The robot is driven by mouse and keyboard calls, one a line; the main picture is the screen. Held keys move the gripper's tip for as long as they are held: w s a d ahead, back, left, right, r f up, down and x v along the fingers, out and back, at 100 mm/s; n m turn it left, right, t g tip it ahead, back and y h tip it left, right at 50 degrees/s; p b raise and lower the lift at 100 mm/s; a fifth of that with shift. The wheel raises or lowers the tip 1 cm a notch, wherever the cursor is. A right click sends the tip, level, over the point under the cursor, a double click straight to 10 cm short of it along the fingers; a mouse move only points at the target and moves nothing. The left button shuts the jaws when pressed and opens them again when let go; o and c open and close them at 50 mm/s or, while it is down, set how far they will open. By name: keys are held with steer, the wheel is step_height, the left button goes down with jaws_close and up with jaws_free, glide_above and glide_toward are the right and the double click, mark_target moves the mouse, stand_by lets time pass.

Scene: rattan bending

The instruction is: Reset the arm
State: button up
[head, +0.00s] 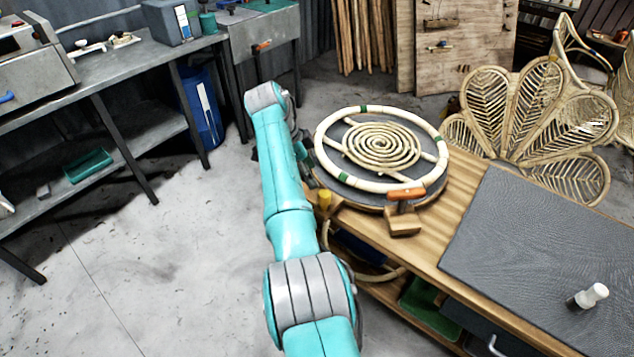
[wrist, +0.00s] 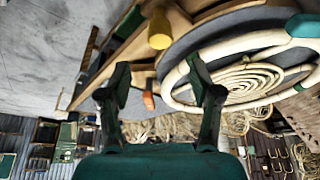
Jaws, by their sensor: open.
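My arm, teal and grey, reaches up the middle of the head view, left of the wooden workbench. My gripper is mostly hidden behind the arm there. In the wrist view my gripper (wrist: 160,85) is open, its two dark fingers apart with nothing held between them. A rattan ring with a spiral coil inside (head: 381,146) lies on a dark round plate on the bench. The ring also shows in the wrist view (wrist: 245,45), to the right of and behind the right finger. The wrist picture looks upside down.
A wooden block with an orange handle (head: 404,213) sits at the bench's near edge by the ring. A dark mat (head: 540,245) with a white-capped bottle (head: 588,296) covers the right part. A rattan petal chair back (head: 540,125) stands behind. Open floor (head: 150,270) lies left.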

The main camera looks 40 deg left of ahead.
steer(key=shift+v, duration=0.9)
steer(key=shift+w, duration=0.1)
